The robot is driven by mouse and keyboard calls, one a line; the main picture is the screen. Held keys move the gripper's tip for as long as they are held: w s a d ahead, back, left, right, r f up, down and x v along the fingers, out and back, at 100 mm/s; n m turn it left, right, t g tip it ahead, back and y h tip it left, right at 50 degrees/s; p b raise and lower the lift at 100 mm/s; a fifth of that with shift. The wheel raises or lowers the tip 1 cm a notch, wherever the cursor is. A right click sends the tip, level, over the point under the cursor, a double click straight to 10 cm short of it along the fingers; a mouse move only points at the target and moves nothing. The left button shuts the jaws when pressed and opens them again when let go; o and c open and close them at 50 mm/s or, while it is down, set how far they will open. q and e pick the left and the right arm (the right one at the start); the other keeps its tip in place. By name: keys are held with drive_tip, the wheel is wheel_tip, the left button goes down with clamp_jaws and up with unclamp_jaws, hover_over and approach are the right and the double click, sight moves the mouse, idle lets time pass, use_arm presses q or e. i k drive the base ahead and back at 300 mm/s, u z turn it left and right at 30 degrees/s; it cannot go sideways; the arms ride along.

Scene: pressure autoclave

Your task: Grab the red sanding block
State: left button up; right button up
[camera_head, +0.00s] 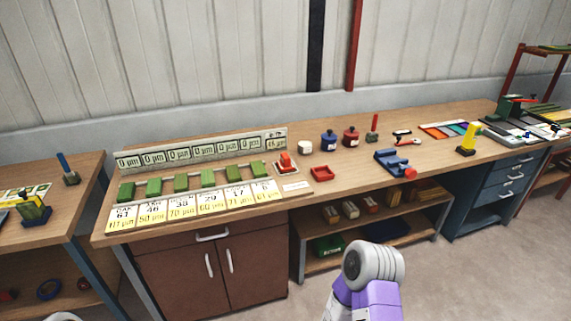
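A red block (286,161) with a raised top sits on a small pale base at the right end of a row of green blocks (180,183) on the wooden workbench (225,200); it looks like the red sanding block, but it is small in view. A shallow red tray (321,173) lies just to its right. Neither of my grippers shows. A purple and grey part of one of my arms rises at the bottom, right of centre, well in front of the bench and touching nothing there.
Numbered yellow-white cards (152,215) lie before the green blocks, with a display strip (200,150) behind. Blue (328,142) and red (350,137) jars and a blue vise-like tool (393,162) stand to the right. A low shelf (370,232) is beneath. The floor in front is clear.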

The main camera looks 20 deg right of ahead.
sight(284, 165)
drive_tip(key=k, duration=0.55)
drive_tip(key=z, duration=0.6)
drive_tip(key=i, duration=1.7)
drive_tip(key=u, duration=0.5)
